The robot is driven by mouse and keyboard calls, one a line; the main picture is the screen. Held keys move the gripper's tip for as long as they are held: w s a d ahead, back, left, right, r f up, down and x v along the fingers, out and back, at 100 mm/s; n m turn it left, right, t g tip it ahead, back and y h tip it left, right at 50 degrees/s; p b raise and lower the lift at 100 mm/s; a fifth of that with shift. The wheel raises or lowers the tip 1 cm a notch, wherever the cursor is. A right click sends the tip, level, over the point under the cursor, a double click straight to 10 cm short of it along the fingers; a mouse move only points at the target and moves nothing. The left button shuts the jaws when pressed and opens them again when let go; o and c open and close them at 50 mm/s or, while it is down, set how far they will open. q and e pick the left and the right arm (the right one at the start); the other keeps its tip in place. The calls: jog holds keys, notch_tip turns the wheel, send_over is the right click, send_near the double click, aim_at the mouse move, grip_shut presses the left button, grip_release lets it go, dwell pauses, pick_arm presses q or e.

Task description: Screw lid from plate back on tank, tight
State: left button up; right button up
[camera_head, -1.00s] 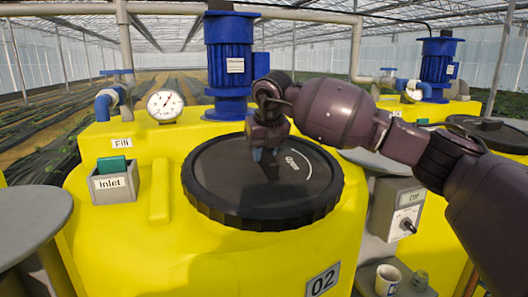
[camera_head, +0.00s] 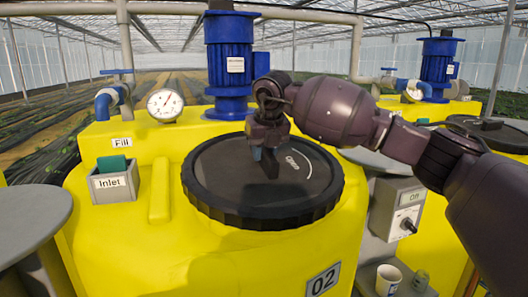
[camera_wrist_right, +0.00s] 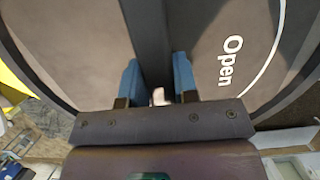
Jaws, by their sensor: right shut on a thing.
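The black ribbed lid (camera_head: 225,190) lies over the top opening of the yellow tank (camera_head: 150,245) marked 02. It looks level in the head view. My right gripper (camera_head: 268,160) points down at the middle of the lid. In the right wrist view its blue-padded fingers (camera_wrist_right: 158,85) are shut on the dark raised bar (camera_wrist_right: 146,35) across the lid. The word Open and a white arc show on the lid beside the bar. The thread under the lid is hidden. The round grey plate (camera_head: 30,222) at the left is bare. My left gripper is not in view.
A blue pump motor (camera_head: 230,60) and a pressure gauge (camera_head: 165,104) stand behind the lid. An Inlet box (camera_head: 113,186) is at the left. A grey control box (camera_head: 398,208) reading Off and a white cup (camera_head: 388,279) are at the right.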

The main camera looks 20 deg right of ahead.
jog(key=shift+b+x, duration=0.65)
jog(key=shift+x, duration=0.2)
dwell(0.5)
jog(key=shift+s+f, duration=0.1)
jog(key=shift+f, duration=0.15)
dwell(0.9)
jog(key=o, duration=0.9)
jog(key=shift+s, duration=0.1)
jog(key=shift+o, duration=0.5)
jog(key=shift+f, duration=0.2)
jog(key=o, duration=0.3)
jog(key=shift+r, duration=0.1)
